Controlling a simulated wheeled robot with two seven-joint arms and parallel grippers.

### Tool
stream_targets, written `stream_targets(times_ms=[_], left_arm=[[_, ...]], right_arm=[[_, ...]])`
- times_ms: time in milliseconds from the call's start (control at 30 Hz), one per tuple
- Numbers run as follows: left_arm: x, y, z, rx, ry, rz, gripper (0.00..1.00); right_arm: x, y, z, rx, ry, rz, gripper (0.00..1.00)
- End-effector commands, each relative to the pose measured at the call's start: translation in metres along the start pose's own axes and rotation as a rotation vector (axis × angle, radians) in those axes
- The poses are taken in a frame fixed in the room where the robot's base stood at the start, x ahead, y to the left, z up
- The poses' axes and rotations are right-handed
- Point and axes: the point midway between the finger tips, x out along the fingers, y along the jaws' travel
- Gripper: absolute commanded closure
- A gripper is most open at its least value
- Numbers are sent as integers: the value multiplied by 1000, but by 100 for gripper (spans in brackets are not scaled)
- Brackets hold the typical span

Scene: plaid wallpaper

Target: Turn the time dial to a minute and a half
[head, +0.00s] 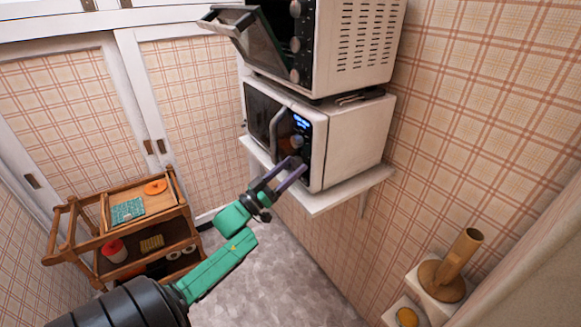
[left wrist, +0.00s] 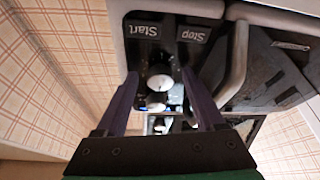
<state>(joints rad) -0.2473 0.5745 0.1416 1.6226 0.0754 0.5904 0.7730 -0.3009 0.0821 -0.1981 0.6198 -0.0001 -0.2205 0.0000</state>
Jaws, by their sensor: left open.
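The white microwave (head: 350,140) stands on a wall shelf, its dark control panel facing left. A lit blue display (head: 301,121) is near the panel's top, with a dial (head: 297,140) below it. My left gripper (head: 297,167) is open in front of the lower panel. In the left wrist view the panel appears upside down, with Start (left wrist: 145,30) and Stop (left wrist: 192,35) buttons. A round silver dial (left wrist: 159,82) shows between the spread purple fingers (left wrist: 159,75), with another pale round shape just below it. I cannot read any dial setting or see contact. My right gripper is out of view.
A toaster oven (head: 350,50) with its door hanging open sits on top of the microwave. The microwave's door handle (head: 275,125) is beside the panel. The white shelf (head: 345,192) juts out below. A wooden cart (head: 90,240) stands at left; the floor (head: 280,270) between is clear.

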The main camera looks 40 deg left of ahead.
Motion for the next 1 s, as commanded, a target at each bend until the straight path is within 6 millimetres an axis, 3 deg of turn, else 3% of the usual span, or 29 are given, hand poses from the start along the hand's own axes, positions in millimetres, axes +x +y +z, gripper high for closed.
stream_targets(times_ms=[67, 233, 667, 1000], left_arm=[[0, 0, 0, 0, 0, 0, 33], [0, 0, 0, 0, 0, 0, 98], [-1, -1, 2, 52, 0, 22, 100], [-2, -5, 4, 265, -1, 110, 100]], right_arm=[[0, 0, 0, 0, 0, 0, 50], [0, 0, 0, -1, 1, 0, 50], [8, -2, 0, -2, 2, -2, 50], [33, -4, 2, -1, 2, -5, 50]])
